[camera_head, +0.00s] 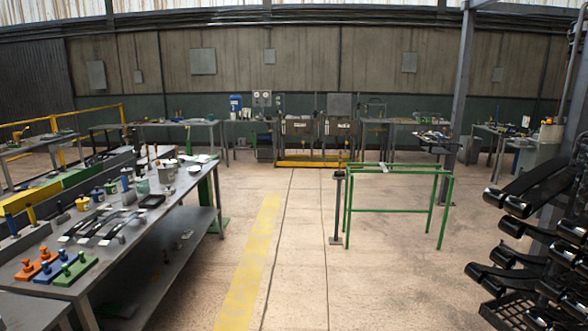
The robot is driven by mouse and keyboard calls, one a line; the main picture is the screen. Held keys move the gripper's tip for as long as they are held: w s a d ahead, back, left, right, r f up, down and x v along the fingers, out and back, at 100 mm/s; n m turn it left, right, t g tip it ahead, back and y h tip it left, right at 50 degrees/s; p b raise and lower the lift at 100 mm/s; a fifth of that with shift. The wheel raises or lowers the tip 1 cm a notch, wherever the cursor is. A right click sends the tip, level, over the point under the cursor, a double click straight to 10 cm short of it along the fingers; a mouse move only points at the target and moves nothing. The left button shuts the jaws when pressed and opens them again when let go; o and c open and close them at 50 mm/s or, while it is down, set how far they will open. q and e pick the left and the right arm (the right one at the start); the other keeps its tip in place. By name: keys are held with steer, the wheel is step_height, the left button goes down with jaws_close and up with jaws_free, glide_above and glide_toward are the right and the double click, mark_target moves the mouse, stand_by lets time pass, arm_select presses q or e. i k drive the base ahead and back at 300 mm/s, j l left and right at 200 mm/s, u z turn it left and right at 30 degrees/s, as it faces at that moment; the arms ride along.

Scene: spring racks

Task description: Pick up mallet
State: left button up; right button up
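I cannot make out a mallet for certain. A small pale object (371,168) lies on the top of a green metal frame (441,208) in the middle of the floor; it is too small to tell what it is. A long grey workbench (150,228) at the left carries many small tools and parts, and no mallet can be told apart among them. Neither of my grippers shows in this view.
Orange (45,264) and green (76,268) blocks with knobs sit at the bench's near end. A dark post (337,210) stands beside the green frame. A rack of black curved springs (530,192) fills the right edge. The floor between bench and frame is clear.

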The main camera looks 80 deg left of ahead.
mark_target(339, 173)
steer(key=u, duration=2.2)
steer(key=z, duration=0.85)
steer(key=i+j+u, duration=0.6)
steer(key=i, duration=0.45)
steer(key=i+j+u, duration=0.25)
steer(key=i, duration=0.3)
steer(key=i+u, duration=0.3)
steer(key=i, duration=2.25)
steer(key=i+j+z, duration=0.15)
steer(key=i+z, duration=0.3)
steer(key=i, duration=0.2)
steer(key=i+j+z, duration=0.45)
steer(key=i, duration=0.15)
steer(key=i+j+z, duration=0.45)
steer(key=i+j, duration=0.1)
